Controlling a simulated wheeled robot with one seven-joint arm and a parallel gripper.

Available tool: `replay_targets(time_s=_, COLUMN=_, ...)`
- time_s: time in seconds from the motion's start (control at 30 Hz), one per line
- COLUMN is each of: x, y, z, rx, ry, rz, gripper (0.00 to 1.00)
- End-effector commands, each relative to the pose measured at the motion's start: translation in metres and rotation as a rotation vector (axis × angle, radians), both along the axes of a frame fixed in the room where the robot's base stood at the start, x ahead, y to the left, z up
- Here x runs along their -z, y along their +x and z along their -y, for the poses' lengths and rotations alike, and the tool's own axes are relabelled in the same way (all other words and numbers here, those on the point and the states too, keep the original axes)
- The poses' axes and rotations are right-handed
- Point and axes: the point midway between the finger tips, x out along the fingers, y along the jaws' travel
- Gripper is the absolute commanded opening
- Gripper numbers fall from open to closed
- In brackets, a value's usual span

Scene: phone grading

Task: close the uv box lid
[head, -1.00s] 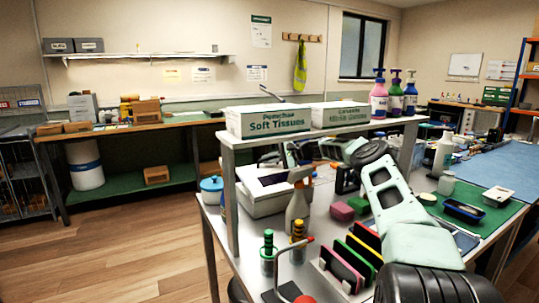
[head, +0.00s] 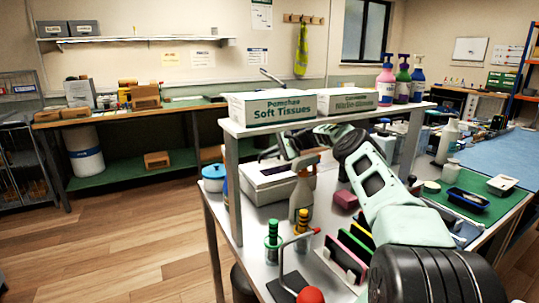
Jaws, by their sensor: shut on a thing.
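The uv box (head: 268,200) is a white box on the metal workbench, behind the spray bottle and under the raised shelf. My arm reaches in from the right under the shelf. My gripper (head: 272,153) is at the lid's far side, small and partly hidden by my wrist and the shelf. It is shut on the lid, though the contact itself is not clear.
A spray bottle (head: 302,192) stands right in front of the box. The shelf (head: 325,122) with tissue and glove boxes spans above my arm. A blue-lidded pot (head: 213,178) is to the left. Green and yellow tools (head: 273,245) and a coloured rack (head: 350,250) are nearer.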

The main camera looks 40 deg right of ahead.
Motion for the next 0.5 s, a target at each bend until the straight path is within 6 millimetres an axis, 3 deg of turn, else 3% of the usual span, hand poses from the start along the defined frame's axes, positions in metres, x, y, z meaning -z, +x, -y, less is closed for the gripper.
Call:
replay_targets(time_s=0.03, x=0.01, y=-0.005, z=0.0, rx=-0.01, ry=0.004, rz=-0.019, gripper=0.0)
replay_targets(time_s=0.07, x=0.01, y=-0.005, z=0.0, rx=-0.01, ry=0.004, rz=-0.019, gripper=0.19)
replay_targets(time_s=0.37, x=0.009, y=-0.006, z=0.001, rx=-0.009, ry=0.002, rz=-0.018, gripper=0.2)
replay_targets(time_s=0.5, x=0.003, y=-0.015, z=0.008, rx=-0.006, ry=0.001, rz=-0.016, gripper=0.2)
